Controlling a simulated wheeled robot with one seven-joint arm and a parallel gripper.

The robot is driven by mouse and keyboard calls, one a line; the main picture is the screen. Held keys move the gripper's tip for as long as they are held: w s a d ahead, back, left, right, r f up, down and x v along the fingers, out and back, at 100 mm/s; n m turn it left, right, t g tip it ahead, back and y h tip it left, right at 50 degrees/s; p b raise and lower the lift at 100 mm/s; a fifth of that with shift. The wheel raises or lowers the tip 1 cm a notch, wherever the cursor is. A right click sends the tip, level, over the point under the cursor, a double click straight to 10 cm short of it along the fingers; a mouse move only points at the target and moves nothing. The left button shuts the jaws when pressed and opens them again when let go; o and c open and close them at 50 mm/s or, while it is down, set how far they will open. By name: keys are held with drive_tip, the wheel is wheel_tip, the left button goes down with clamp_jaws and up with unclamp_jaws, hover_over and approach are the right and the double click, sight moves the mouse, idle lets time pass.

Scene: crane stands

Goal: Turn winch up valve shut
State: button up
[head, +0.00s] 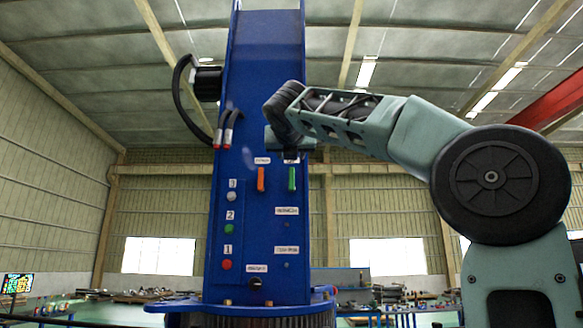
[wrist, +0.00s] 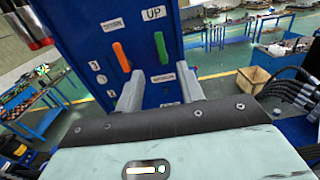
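The blue crane column (head: 265,90) carries two upright valve handles side by side. The orange handle (head: 261,179) is on the left, and the green handle (head: 292,178) is on the right. In the wrist view the green handle (wrist: 161,48) sits under a label reading UP (wrist: 154,13), with the orange handle (wrist: 121,57) to its left, under a label too small to read. My gripper (head: 290,151) is in front of the column, just above the green handle. In the wrist view its two fingers (wrist: 160,88) are apart with nothing between them, short of both handles.
Below the handles are a black knob (head: 255,284) and a red button (head: 226,265), with more buttons above it. Red-tipped hoses (head: 222,138) hang at the column's left. Workbenches (wrist: 40,108) stand behind, and a cardboard box (wrist: 252,80) is at right.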

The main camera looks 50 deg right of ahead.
sight(292, 173)
drive_tip(key=p+x, duration=0.6)
drive_tip(key=x, duration=0.6)
drive_tip(key=shift+w+d+r+p, duration=0.15)
drive_tip(key=shift+w+p, duration=0.1)
drive_tip(key=shift+p, duration=0.15)
drive_tip(key=shift+w+d, duration=0.35)
drive_tip(key=shift+d, duration=0.1)
clamp_jaws()
